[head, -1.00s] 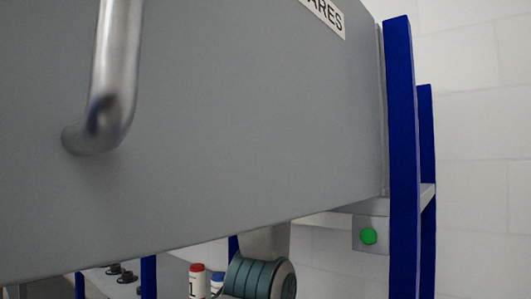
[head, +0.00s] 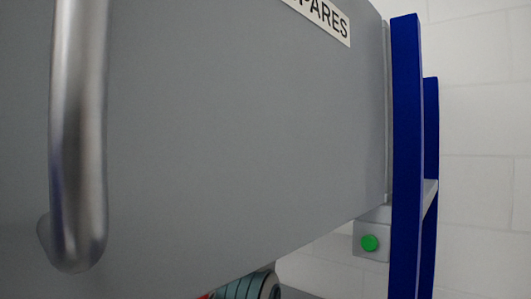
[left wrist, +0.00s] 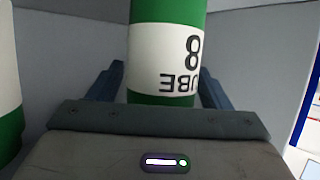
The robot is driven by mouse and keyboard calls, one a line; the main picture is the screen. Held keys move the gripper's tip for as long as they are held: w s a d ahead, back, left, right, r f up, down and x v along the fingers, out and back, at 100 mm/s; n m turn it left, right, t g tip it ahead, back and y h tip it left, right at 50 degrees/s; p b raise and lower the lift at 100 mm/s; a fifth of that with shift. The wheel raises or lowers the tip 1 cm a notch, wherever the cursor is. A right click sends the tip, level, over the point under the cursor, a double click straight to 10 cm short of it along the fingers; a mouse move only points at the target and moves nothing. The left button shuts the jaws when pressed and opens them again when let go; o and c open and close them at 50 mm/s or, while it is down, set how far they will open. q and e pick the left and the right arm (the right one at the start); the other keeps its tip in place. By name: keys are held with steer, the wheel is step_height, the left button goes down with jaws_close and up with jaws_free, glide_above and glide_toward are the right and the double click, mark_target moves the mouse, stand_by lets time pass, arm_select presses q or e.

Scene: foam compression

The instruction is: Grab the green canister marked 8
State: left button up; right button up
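The green canister (left wrist: 166,20) with a white band marked 8 fills the middle of the left wrist view; its lettering appears upside down. My left gripper (left wrist: 162,75) has one blue-grey finger on each side of the canister. The fingertips look very near its sides, but I cannot tell whether they press on it. The canister's top end is out of frame. The head view shows neither the canister nor my grippers.
Another green-and-white canister (left wrist: 8,75) is at the left edge of the wrist view, with grey walls around. In the head view, a large grey panel (head: 230,130) with a metal handle (head: 80,140) blocks most sight. A blue post (head: 407,150) and green button (head: 369,243) are right.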

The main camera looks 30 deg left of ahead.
arm_select(q)
steer(key=shift+s+d+r, duration=0.1)
steer(key=c, duration=1)
